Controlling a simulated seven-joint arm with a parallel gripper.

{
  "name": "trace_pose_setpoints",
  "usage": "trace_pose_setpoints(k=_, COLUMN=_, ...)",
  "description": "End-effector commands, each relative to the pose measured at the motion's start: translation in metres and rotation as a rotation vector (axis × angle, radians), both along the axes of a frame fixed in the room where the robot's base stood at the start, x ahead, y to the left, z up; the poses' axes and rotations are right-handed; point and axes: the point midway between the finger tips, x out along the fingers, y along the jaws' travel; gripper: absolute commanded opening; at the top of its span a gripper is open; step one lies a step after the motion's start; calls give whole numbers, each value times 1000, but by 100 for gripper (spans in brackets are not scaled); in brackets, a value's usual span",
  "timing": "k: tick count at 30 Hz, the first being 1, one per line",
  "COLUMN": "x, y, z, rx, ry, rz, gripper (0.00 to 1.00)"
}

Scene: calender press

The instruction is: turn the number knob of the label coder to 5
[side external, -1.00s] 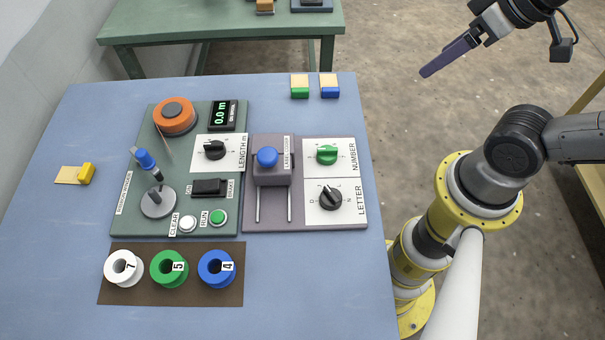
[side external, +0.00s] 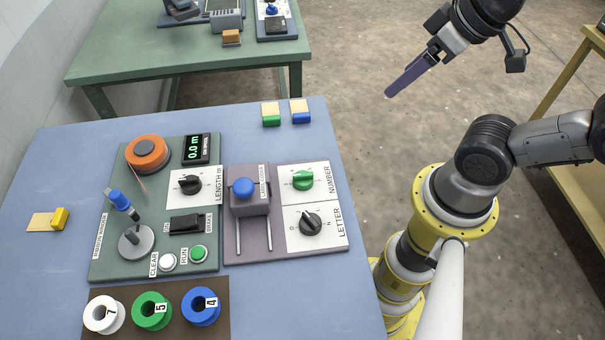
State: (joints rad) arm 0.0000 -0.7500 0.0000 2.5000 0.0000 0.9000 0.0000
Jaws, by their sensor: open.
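The label coder (side external: 262,249) is a purple-grey panel on the right part of the blue table. Its number knob (side external: 303,180) is green and sits on a white plate at the upper right, beside the word NUMBER. The dial marks and the knob's pointing are too small to read surely. A black letter knob (side external: 311,223) sits on the plate below it. My gripper (side external: 390,93) is open and empty, high up to the right of the table and well apart from the knob. Its fingers overlap in this view.
A blue-topped press handle (side external: 243,188) stands left of the knobs. The green winder panel (side external: 137,260) carries a length knob (side external: 190,184), switch and buttons. Several spools stand on a brown mat (side external: 223,320) in front.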

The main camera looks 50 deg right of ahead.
Motion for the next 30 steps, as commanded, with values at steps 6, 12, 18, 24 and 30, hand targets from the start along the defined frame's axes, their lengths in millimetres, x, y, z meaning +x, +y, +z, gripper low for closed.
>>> trace_pose_setpoints(k=6, x=-1, y=0, z=0, rx=-60, ry=4, rz=112, gripper=80)
trace_pose_setpoints(k=12, x=8, y=1, z=13, rx=-250, ry=9, rz=478, gripper=80)
trace_pose_setpoints(k=18, x=32, y=14, z=21, rx=-438, ry=61, rz=969, gripper=80)
trace_pose_setpoints(k=24, x=67, y=46, z=17, rx=-582, ry=114, rz=1538, gripper=80)
trace_pose_setpoints(k=30, x=100, y=101, z=-9, rx=-633, ry=161, rz=2094, gripper=80)
